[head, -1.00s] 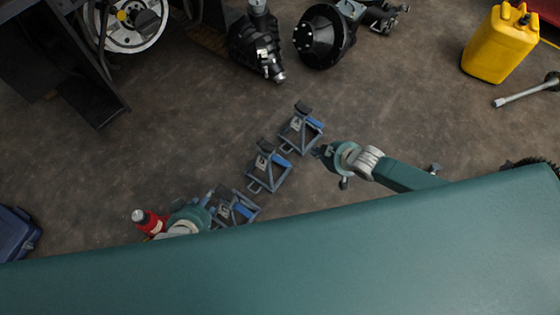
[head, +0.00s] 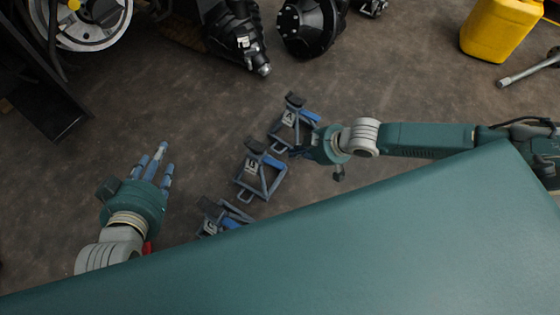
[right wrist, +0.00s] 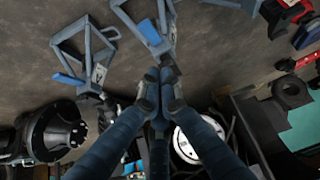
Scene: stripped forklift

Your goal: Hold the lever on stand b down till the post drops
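Stand b (head: 262,183) is the middle one of three grey stands on the floor; its label looks like B. Its blue lever (head: 274,162) is on its right side, and its dark post head (head: 254,146) is at the top. Stand b also shows in the right wrist view, with its lever (right wrist: 150,33) above my fingertips. My right gripper (head: 298,153) is just right of stand b, between it and stand A (head: 290,124). Its fingers (right wrist: 160,76) look closed together and empty, overlapping the post head in view; contact is unclear. My left gripper (head: 156,160) is open and empty.
A third stand (head: 222,217) is nearer, partly hidden by the green surface of my body. A red object (head: 147,247) is mostly hidden behind my left arm. Black machine parts (head: 235,35) and a yellow canister (head: 498,28) lie farther off.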

